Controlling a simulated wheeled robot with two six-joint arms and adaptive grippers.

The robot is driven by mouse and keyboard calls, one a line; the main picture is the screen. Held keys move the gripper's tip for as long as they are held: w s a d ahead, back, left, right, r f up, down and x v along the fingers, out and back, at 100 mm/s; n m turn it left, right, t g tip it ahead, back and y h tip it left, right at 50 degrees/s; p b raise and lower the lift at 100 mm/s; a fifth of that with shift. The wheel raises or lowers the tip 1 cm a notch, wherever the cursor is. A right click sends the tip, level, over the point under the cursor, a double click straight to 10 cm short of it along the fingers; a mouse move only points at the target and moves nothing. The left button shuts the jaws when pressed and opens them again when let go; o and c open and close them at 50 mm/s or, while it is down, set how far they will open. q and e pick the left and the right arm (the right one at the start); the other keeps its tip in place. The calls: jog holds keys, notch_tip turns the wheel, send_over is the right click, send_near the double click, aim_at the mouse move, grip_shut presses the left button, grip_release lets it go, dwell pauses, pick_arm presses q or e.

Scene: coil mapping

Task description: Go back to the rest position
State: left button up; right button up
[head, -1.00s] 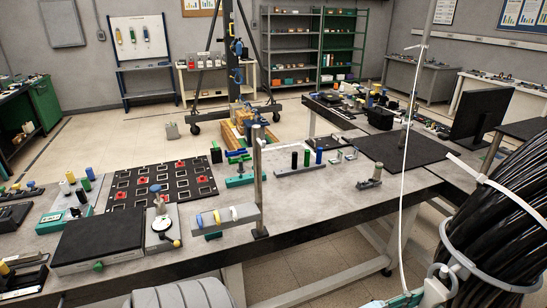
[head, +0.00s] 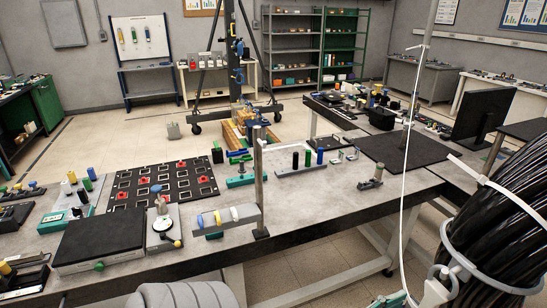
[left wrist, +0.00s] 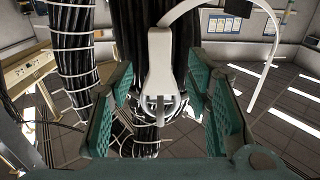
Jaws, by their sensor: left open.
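A white coil device (left wrist: 160,62) with a grey ring end stands against thick black cables (left wrist: 145,30), banded in white, in the left wrist view. My left gripper (left wrist: 163,80) has its teal fingers open on either side of the device. Gaps show between the fingers and the device body. In the head view the device (head: 437,292) shows at the bottom edge, beside the cable bundle (head: 500,220). A teal part of my left gripper (head: 386,300) lies just left of it, mostly cut off. My right gripper is not in view.
A white lead (head: 406,170) runs from a pole (head: 425,60) down to the device. A workbench (head: 330,190) with panels, fixtures and small parts stands ahead. A monitor (head: 485,112) stands at the right. Tiled floor shows between bench and shelves.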

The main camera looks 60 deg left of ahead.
pick_arm(q)
jog(key=s, duration=0.7)
jog(key=shift+a, duration=0.45)
jog(key=s+a+f+n+g, duration=0.1)
jog(key=s+f+g, duration=0.25)
jog(key=f, duration=1.05)
jog(key=s+a+f+n+g, duration=0.1)
jog(key=s+f+g, duration=0.25)
jog(key=f, duration=0.95)
jog(key=s+a+f+m+g+y+b, duration=0.1)
jog(key=s+a+f+g+b, duration=0.3)
jog(key=s+f, duration=0.9)
jog(key=s+a+f+g+y, duration=0.15)
jog(key=s+f+g, duration=0.45)
jog(key=s+f, duration=0.6)
jog(key=w+f, duration=0.3)
jog(key=w, duration=0.3)
